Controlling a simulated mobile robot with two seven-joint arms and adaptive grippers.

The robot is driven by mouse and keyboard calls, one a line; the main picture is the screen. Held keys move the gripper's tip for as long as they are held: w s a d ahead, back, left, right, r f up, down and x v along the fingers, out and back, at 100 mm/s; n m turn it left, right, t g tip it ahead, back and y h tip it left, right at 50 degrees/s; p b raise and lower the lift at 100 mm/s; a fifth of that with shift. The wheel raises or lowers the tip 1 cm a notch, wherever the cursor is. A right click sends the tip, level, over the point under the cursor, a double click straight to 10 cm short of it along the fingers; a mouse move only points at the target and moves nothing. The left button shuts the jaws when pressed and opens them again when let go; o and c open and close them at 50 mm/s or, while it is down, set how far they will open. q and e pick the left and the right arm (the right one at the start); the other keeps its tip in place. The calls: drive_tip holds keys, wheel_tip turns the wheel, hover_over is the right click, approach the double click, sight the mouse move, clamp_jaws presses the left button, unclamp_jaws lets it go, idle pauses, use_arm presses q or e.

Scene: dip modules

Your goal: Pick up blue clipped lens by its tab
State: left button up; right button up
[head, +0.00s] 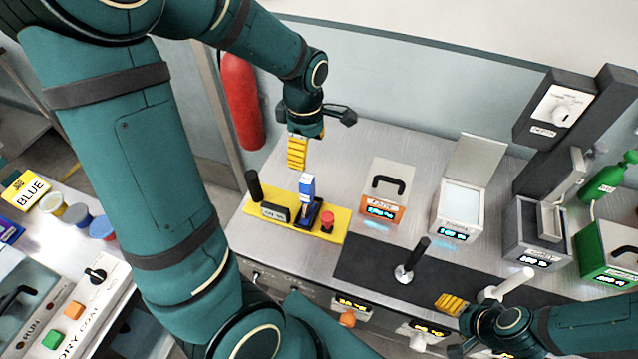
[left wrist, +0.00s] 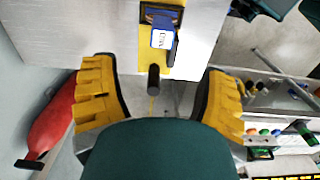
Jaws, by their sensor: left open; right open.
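A blue piece with a white label, which looks like the blue clipped lens (head: 307,187), stands upright in a dark holder (head: 308,214) on a yellow base plate (head: 340,222). It also shows in the left wrist view (left wrist: 162,39), label facing the camera. My left gripper (head: 297,160) is open and empty, above and behind the plate. In the left wrist view its two yellow fingers are spread wide, with the lens ahead of them and apart. My right gripper (head: 455,306) is open at the lower right, beside a white handle; its far finger is hard to see.
On the yellow plate, a black upright handle (head: 254,186) and a red knob (head: 327,218) flank the holder. An orange-fronted box (head: 386,190) stands right of the plate. A black-handled stick (head: 412,258) stands on the dark mat (head: 365,262). A red cylinder (head: 241,100) is at the back left.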

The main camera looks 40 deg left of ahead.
sight(307, 179)
use_arm(q)
drive_tip(key=f, duration=0.7)
drive_tip(key=shift+s+a+f+b, duration=0.1)
drive_tip(key=shift+s+a+b, duration=0.1)
drive_tip(key=shift+b, duration=0.2)
drive_tip(key=shift+d+f, duration=0.1)
drive_tip(key=shift+f, duration=2.95)
clamp_jaws()
